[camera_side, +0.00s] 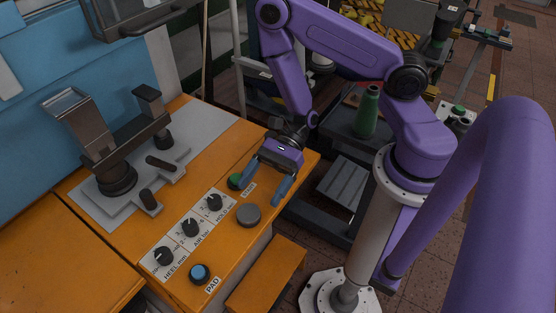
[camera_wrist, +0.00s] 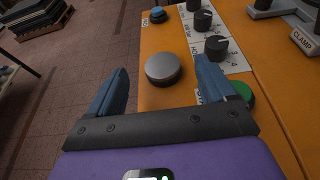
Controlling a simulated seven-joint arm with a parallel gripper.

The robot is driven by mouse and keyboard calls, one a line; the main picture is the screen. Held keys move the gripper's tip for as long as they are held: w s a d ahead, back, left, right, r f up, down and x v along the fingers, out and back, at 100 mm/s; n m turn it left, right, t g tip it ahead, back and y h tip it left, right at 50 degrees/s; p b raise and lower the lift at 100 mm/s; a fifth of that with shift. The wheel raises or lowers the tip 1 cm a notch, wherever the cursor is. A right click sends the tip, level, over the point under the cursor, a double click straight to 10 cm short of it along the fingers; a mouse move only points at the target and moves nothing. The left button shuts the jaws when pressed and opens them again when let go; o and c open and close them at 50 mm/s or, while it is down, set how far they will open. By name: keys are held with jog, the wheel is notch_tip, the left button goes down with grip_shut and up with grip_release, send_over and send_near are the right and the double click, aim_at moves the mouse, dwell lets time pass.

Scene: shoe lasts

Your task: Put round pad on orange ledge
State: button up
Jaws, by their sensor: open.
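The round pad is a grey disc (camera_side: 248,215) lying on the orange console top near its front edge. It also shows in the wrist view as a grey disc (camera_wrist: 163,69), ahead of and between my finger tips. My gripper (camera_side: 260,195) has blue fingers spread apart with nothing between them, above the console and just behind the pad. In the wrist view my gripper (camera_wrist: 161,70) is open. The orange ledge (camera_side: 265,276) is a bare lower shelf in front of the console; I cannot make it out in the wrist view.
A green button (camera_side: 236,181) sits beside my left finger. Several black knobs (camera_side: 190,228) and a blue button (camera_side: 200,273) line the console. A dark clamp fixture (camera_side: 117,178) stands on a grey plate. A green bottle (camera_side: 367,112) stands behind, right.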

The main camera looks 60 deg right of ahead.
jog(key=v, duration=0.7)
jog(key=shift+d, duration=0.15)
jog(key=s+r+n+g+h, duration=0.4)
jog(key=s+n+g, duration=0.1)
jog(key=s+n, duration=0.25)
jog(key=s+r+n+g+h, duration=0.5)
jog(key=s+n, duration=0.1)
jog(key=n, duration=0.3)
jog(key=w+d+r+n+t+h, duration=0.2)
jog(key=r+n+t+h, duration=0.3)
jog(key=n+t, duration=0.5)
jog(key=shift+w+d+r+n, duration=0.3)
jog(key=shift+d+n, duration=0.2)
jog(key=shift+n, duration=1.65)
